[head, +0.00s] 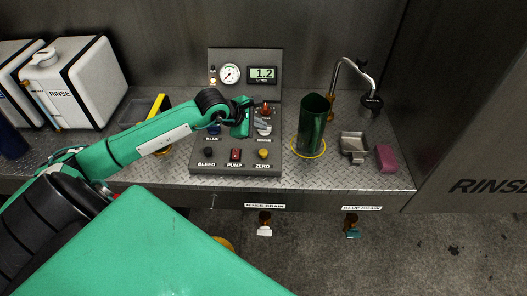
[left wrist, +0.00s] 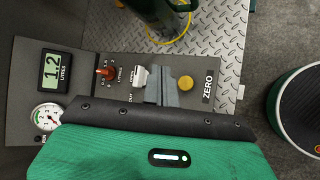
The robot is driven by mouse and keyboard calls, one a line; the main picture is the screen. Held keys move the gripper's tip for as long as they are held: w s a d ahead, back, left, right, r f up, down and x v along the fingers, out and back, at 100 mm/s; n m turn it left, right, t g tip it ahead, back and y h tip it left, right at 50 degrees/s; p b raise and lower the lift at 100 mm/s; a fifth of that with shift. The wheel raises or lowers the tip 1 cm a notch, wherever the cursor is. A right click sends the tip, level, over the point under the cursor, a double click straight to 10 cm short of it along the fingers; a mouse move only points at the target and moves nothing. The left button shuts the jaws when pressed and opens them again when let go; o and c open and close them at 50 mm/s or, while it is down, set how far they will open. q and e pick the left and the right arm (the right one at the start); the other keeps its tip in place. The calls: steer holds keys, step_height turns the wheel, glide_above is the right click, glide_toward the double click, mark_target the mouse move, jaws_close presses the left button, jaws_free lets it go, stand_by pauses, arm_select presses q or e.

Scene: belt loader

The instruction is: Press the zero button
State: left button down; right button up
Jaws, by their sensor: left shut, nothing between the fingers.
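The zero button is a yellow round knob (head: 263,153) at the front right of the grey control panel (head: 222,167), above its ZERO label. It also shows as a yellow disc (left wrist: 186,83) in the left wrist view, fully uncovered. My left gripper (head: 262,126) is shut and empty, over the right part of the panel, behind the button in the head view. In the left wrist view its grey fingers (left wrist: 162,86) appear just beside the button. I cannot tell their height above the panel. My right gripper is not in view.
The red pump switch (head: 235,155) and black bleed knob (head: 208,152) sit left of the button. An upright display (head: 262,74) reads 1.2 litres beside a round gauge (head: 229,74).

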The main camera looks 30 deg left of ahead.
arm_select(q)
steer(key=shift+f, duration=0.15)
steer(key=b, duration=0.3)
glide_above(260, 153)
step_height(260, 153, down, 8)
steer(key=shift+r, duration=0.1)
steer(key=shift+f+b, duration=0.4)
steer(key=shift+b, duration=0.2)
stand_by(1.3)
stand_by(0.4)
steer(key=shift+f+b, duration=0.4)
steer(key=shift+b, duration=0.25)
